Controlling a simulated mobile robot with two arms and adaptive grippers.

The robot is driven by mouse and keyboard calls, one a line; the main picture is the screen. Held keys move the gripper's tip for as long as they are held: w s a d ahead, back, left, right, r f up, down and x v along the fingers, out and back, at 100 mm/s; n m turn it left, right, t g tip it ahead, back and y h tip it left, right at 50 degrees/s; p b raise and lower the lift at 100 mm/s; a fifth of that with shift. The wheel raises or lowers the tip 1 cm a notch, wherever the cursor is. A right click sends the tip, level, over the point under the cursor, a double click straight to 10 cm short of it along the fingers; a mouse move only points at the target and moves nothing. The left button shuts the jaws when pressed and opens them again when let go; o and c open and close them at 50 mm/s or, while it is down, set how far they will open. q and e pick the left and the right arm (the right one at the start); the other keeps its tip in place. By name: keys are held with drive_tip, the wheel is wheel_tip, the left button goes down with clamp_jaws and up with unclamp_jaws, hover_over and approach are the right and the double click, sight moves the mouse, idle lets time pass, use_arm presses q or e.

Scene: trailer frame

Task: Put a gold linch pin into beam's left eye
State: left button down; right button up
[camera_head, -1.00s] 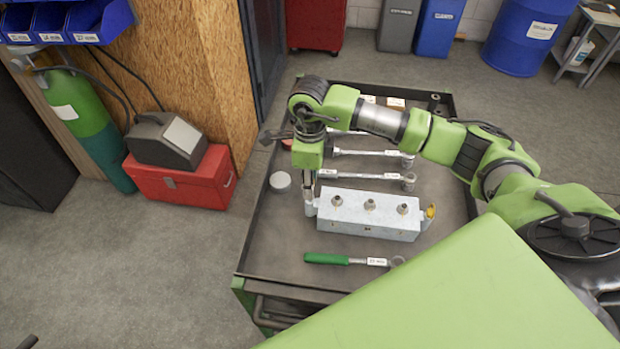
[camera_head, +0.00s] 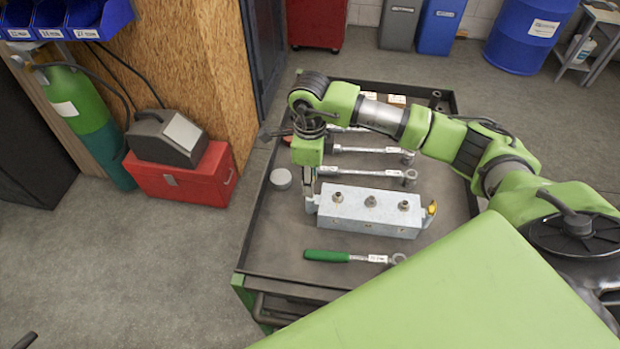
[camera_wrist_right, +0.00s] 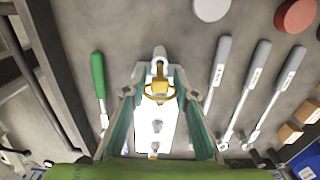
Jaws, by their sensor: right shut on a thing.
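The pale grey beam (camera_head: 370,213) lies on the cart, with several fittings along its top. My right gripper (camera_head: 311,198) points down at the beam's left eye (camera_head: 310,208). In the right wrist view, my right gripper (camera_wrist_right: 159,84) is shut on a gold linch pin (camera_wrist_right: 158,91) with a ring. The pin overlaps the eye (camera_wrist_right: 160,54) in that view; I cannot tell how deep its tip sits. Another gold piece (camera_head: 431,208) shows at the beam's right end. My left gripper is not in view.
The dark cart tray (camera_head: 280,240) has a raised rim. A green-handled tool (camera_head: 327,256) lies in front of the beam, and several wrenches (camera_head: 365,173) lie behind it. A round grey lid (camera_head: 281,179) lies to the left.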

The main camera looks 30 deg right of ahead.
drive_tip(key=shift+f+b, duration=2.45)
drive_tip(key=shift+f, duration=0.45)
drive_tip(key=o, duration=1.1)
drive_tip(key=shift+c, duration=0.2)
wheel_tip(320, 180, up, 12)
drive_tip(key=shift+r, duration=0.1)
